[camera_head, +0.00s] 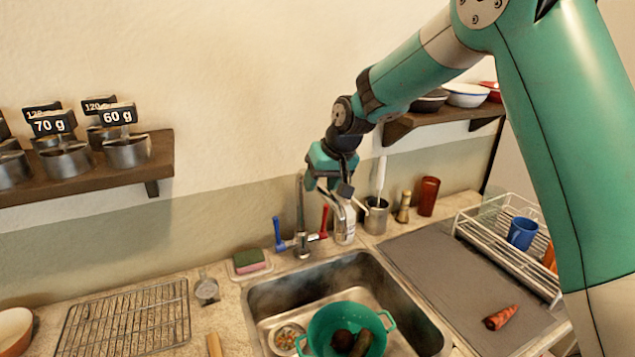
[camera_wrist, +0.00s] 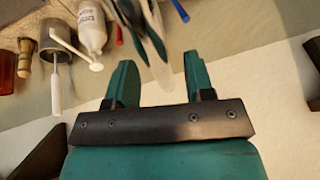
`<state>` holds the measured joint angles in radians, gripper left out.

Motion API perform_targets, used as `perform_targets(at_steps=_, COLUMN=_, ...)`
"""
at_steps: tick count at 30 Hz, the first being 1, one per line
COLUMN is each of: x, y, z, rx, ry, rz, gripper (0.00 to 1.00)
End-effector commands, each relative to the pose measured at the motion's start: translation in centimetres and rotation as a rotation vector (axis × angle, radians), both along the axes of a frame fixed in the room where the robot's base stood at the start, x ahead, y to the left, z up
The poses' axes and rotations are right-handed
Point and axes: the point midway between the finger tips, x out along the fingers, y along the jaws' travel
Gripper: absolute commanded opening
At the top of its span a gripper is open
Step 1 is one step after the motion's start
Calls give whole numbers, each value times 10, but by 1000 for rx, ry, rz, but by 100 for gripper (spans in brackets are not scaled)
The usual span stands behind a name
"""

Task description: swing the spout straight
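The tap (camera_head: 301,215) stands behind the sink, with a blue handle (camera_head: 279,236) on the left and a red handle (camera_head: 324,222) on the right. Its upper part is partly hidden by my gripper (camera_head: 332,190), which is just right of the column's top. In the wrist view the grey metal spout (camera_wrist: 152,45) reaches down the picture to between the two teal fingers of my gripper (camera_wrist: 160,66). The fingers are apart, with a gap on either side of the spout. I cannot tell whether either finger touches it.
A white bottle (camera_head: 345,226) and a metal pot of utensils (camera_head: 377,216) stand close to the right of the tap. The sink (camera_head: 265,303) holds a green colander (camera_head: 318,329). A shelf (camera_head: 405,131) with bowls is above right.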

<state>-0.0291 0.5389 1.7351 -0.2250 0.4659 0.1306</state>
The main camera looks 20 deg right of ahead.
Motion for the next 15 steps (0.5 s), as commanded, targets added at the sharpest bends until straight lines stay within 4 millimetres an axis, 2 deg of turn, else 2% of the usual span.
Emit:
perform_targets(at_steps=4, x=-1, y=-1, z=3, rx=0, ry=-1, rz=0, gripper=48)
perform_targets(at_steps=8, x=-7, y=-5, z=18, rx=0, ry=-4, rz=-1, gripper=48)
perform_targets(at_steps=15, x=-29, y=-17, z=71, rx=1, ry=-8, rz=-2, gripper=48)
